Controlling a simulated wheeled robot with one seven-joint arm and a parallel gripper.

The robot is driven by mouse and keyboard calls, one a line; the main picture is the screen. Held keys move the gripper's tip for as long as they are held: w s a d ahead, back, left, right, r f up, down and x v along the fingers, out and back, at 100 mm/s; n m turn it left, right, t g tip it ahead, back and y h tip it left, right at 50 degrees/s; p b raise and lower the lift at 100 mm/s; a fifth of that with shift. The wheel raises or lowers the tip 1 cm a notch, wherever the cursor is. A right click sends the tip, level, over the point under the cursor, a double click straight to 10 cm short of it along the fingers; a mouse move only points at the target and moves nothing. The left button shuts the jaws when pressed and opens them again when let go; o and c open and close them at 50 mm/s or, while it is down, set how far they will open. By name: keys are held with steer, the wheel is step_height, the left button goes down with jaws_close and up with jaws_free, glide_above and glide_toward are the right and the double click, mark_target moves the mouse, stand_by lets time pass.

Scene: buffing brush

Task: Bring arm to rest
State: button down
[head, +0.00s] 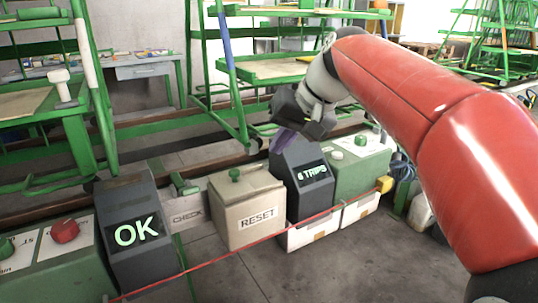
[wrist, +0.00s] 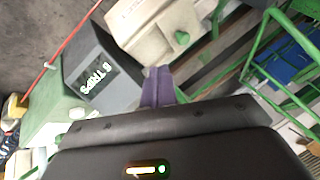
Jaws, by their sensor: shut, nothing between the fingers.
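My red arm reaches in from the right in the head view. My gripper (head: 283,143) is dark with purple fingers and hangs just above and behind the display box reading "6 TRIPS" (head: 306,185). The wrist view shows the purple fingers (wrist: 158,88) together, with nothing between them. The same display box (wrist: 100,70) is beside the fingertips in that view. Whether the fingers touch the box cannot be told.
A beige RESET box (head: 250,215) with a green knob stands left of the display. An OK display (head: 135,235) and a red-button box (head: 60,255) are further left. A green box (head: 352,170) is at right. A red cord (head: 240,247) runs in front. Green racks stand behind.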

steer(key=s+d+f+m+t+h, duration=0.1)
steer(key=s+d+f+h, duration=0.2)
steer(key=s+d+f, duration=0.5)
steer(key=s+d+f+m+t+h, duration=0.1)
steer(key=s+d+f+h, duration=0.1)
steer(key=s+d+f, duration=0.6)
steer(key=s+f, duration=0.2)
steer(key=s, duration=0.3)
steer(key=shift+s+d+f+h, duration=0.15)
steer(key=shift+s+f+h, duration=0.15)
steer(key=shift+h, duration=0.1)
